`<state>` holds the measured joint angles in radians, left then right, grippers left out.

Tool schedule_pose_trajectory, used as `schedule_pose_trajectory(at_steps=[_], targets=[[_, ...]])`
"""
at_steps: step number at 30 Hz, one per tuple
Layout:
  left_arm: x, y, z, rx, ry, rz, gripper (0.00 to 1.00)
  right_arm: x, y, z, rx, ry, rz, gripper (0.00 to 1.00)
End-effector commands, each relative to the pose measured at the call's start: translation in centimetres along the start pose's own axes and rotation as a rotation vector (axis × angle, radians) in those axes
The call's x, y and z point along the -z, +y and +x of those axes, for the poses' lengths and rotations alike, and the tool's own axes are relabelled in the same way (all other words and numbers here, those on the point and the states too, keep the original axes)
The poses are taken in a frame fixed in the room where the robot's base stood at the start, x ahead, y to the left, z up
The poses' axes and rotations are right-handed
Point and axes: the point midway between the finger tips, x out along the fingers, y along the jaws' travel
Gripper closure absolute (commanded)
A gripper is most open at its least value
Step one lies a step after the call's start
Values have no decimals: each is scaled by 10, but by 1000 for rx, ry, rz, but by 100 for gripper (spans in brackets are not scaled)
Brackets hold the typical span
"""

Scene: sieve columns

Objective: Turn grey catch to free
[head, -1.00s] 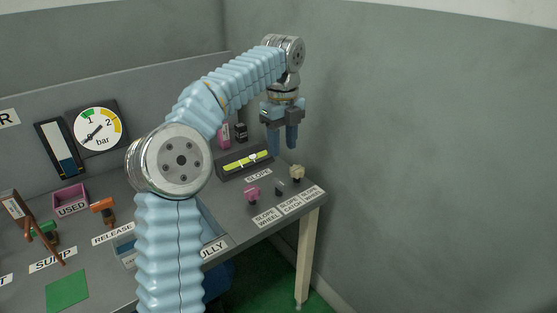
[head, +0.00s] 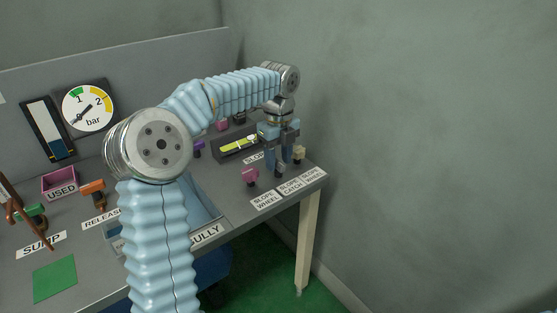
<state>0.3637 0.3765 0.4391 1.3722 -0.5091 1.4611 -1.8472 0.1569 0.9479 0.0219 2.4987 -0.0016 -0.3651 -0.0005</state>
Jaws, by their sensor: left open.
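The small grey catch (head: 279,174) is at the right end of the grey bench, behind the label reading SLOPE CATCH (head: 290,187). It is mostly hidden by my left gripper, and its turn position cannot be made out. My left gripper (head: 280,165) points down over the catch with its fingers apart. I cannot tell whether the fingers touch the catch. My right gripper is not in view.
A pink knob (head: 250,176) stands close left of the catch, and a beige knob (head: 299,153) close right. A level with a yellow-green strip (head: 238,146) lies behind. The bench's right edge and a grey wall (head: 440,150) are near.

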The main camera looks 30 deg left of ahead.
Motion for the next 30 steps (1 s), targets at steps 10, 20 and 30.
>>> schedule_pose_trajectory(at_steps=[10,20,30], targets=[[0,0,2,0,0,0,62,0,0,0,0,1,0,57],[0,0,2,0,0,0,100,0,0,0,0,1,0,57],[-1,0,1,-1,-2,-54,100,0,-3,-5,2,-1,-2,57]])
